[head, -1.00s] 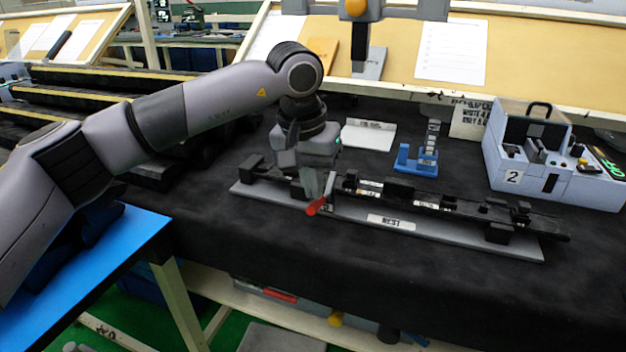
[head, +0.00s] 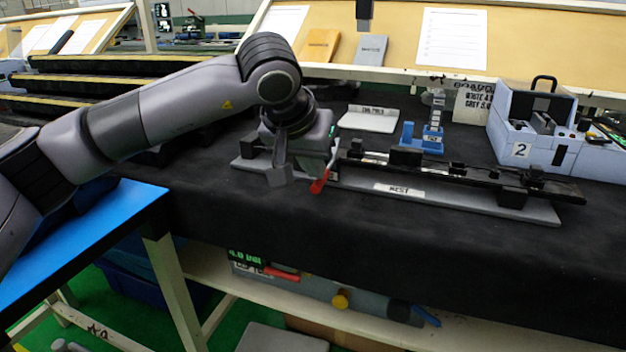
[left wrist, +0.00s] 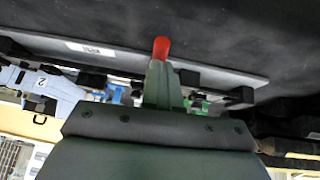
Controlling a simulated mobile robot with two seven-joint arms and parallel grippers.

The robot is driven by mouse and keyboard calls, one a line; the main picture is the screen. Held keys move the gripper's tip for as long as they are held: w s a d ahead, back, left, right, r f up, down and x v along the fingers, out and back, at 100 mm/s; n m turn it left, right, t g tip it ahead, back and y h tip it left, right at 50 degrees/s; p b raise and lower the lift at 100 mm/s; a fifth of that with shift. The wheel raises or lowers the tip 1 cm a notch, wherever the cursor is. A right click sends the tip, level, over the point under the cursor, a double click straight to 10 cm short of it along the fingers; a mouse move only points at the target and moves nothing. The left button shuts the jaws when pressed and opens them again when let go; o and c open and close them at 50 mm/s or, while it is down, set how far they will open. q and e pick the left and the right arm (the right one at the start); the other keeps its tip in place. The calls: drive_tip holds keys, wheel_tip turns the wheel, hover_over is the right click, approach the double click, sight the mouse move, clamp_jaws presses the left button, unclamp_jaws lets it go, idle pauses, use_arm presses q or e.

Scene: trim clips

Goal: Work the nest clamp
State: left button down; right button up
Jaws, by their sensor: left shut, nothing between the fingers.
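The nest (head: 450,200) is a long grey plate with a "NEST" label, lying on the black-covered bench, with a black trim strip (head: 470,180) along it. The clamp's red-tipped lever (head: 319,183) is near the nest's left part, its tip pointing down toward the front. My left gripper (head: 281,170) is shut and empty, just left of the red tip in the head view, hiding the clamp's body. In the left wrist view the red tip (left wrist: 161,48) shows just past the shut fingers (left wrist: 160,85); contact cannot be told. My right gripper is not in view.
A blue stand (head: 422,138) and a white labelled plate (head: 369,119) are behind the nest. A pale blue box marked 2 (head: 520,150) stands at the right. A blue-topped table (head: 90,230) is at front left. Bare black cloth lies in front of the nest.

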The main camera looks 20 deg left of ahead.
use_arm(q)
drive_tip(key=shift+s+f+t+b, duration=0.2)
drive_tip(key=shift+f+t+b, duration=0.55)
drive_tip(key=shift+b, duration=0.25)
drive_tip(key=shift+f, duration=0.25)
drive_tip(key=shift+b, duration=0.3)
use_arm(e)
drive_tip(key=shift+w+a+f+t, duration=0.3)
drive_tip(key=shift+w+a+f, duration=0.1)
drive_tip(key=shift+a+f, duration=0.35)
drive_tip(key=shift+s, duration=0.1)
use_arm(q)
drive_tip(key=shift+r, duration=0.1)
